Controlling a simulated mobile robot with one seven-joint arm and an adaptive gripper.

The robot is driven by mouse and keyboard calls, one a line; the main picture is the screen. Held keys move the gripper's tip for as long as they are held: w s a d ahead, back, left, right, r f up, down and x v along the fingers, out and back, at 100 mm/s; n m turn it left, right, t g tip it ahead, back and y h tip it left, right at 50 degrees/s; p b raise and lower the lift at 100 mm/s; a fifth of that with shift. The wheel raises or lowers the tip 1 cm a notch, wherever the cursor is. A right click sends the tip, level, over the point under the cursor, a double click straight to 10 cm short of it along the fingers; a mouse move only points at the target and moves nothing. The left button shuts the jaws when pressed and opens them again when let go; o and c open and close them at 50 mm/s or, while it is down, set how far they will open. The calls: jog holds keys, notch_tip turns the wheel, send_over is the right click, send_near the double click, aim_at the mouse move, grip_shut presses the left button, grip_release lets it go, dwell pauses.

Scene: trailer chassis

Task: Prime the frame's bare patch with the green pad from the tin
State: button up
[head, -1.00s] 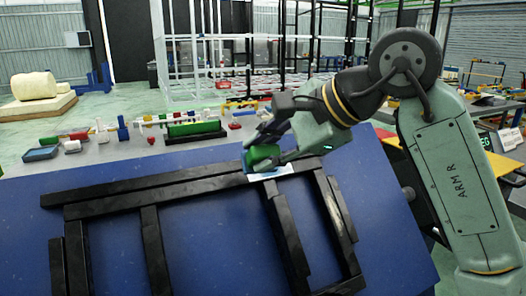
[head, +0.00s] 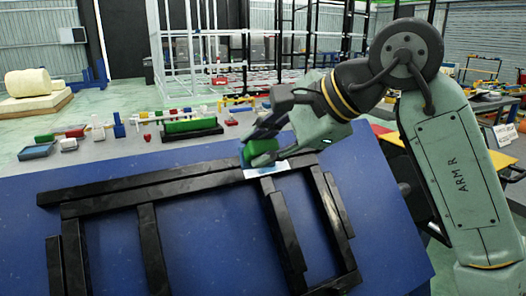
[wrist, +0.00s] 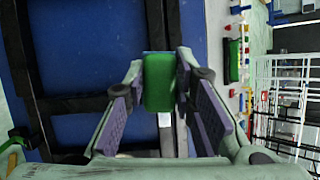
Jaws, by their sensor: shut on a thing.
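My gripper (head: 262,150) is shut on the green pad (head: 250,151), which also shows between the fingers in the wrist view (wrist: 159,82). The pad is over the left part of a pale, shiny patch (head: 262,172) on the black frame (head: 140,192). Whether the pad touches the patch is hard to tell. A bit of pale surface (wrist: 164,119) shows beside the pad in the wrist view. A shallow grey-blue tray (head: 37,151), possibly the tin, lies at the far left of the bench.
The frame's bars lie on a blue surface (head: 200,235). Behind it are a long green block in a black holder (head: 190,127) and several small coloured parts. A wire rack stands farther back. Blue surface is bare between the bars.

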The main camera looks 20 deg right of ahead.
jog(key=w+f+b, duration=0.2)
jog(key=w+f, duration=0.1)
jog(key=shift+w+a+f, duration=0.1)
jog(key=shift+w+f, duration=0.05)
jog(key=shift+f, duration=0.15)
jog(key=shift+w+f+b, duration=0.5)
jog(key=shift+w+f, duration=0.1)
jog(key=shift+w, duration=0.15)
jog(key=shift+w+f+b, duration=0.45)
jog(key=shift+w+f, duration=0.25)
dwell(0.4)
jog(key=shift+w+d+p, duration=0.15)
jog(key=shift+d+p, duration=1.3)
jog(key=shift+d, duration=3.9)
jog(key=shift+a, duration=0.15)
